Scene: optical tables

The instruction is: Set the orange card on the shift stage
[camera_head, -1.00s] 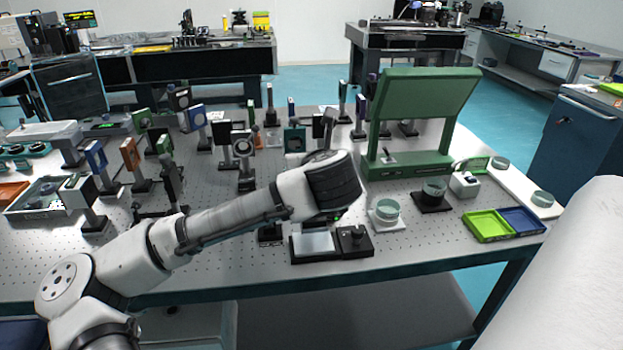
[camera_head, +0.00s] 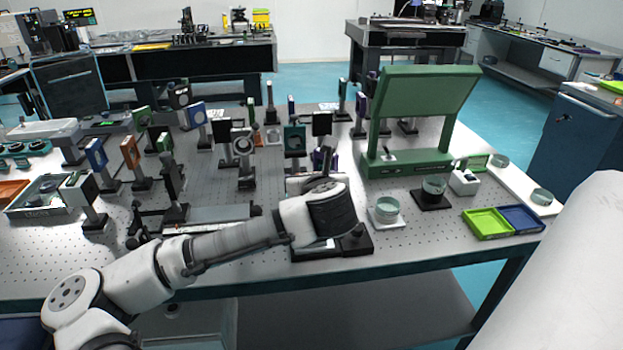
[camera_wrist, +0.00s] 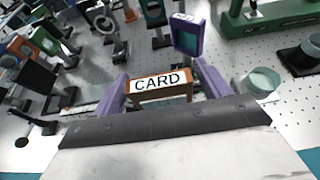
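The orange card (camera_wrist: 158,86), with a white label reading CARD along its top, stands between the purple fingers of my gripper (camera_wrist: 160,88) in the wrist view. The fingers meet its two ends, so the gripper looks shut on it. The card's lower part is hidden by the gripper body. In the head view my wrist covers the fingers and the card. A black base with a knob (camera_head: 355,241), probably the shift stage, shows partly under my wrist near the table's front edge. Its plate is hidden now.
A purple-framed mount (camera_wrist: 187,38) stands just beyond the card. A glass dish on a white base (camera_head: 386,210) and a large green stand (camera_head: 418,120) are to the right. Several optic mounts crowd the left and back. Green (camera_head: 487,225) and blue (camera_head: 521,220) trays lie at the right.

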